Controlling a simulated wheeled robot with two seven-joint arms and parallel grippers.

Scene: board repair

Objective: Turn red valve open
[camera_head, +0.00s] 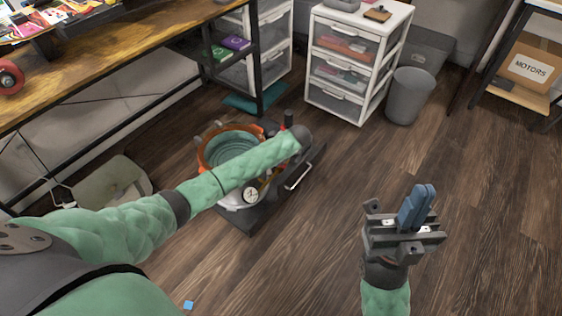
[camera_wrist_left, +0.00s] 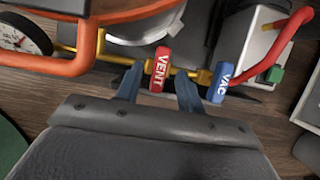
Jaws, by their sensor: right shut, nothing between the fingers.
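The red valve handle, marked VENT (camera_wrist_left: 165,62), is in the left wrist view on a brass fitting. My left gripper (camera_wrist_left: 160,72) is open, with one blue finger on each side of the red handle. Small gaps seem to show beside the handle, and I cannot tell whether either finger touches it. In the head view my left forearm hides the valve and most of that gripper. My right gripper (camera_head: 424,192) is shut and empty, raised over the bare floor at the right, its blue fingers together.
A blue handle marked VAC (camera_wrist_left: 222,80) is close right of the left gripper, with a red bent pipe (camera_wrist_left: 284,46) beyond. A gauge (camera_wrist_left: 22,38) and orange ring (camera_wrist_left: 60,62) are at left. The pump base (camera_head: 250,220) stands on the floor near white drawers (camera_head: 350,75) and a bin (camera_head: 408,98).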

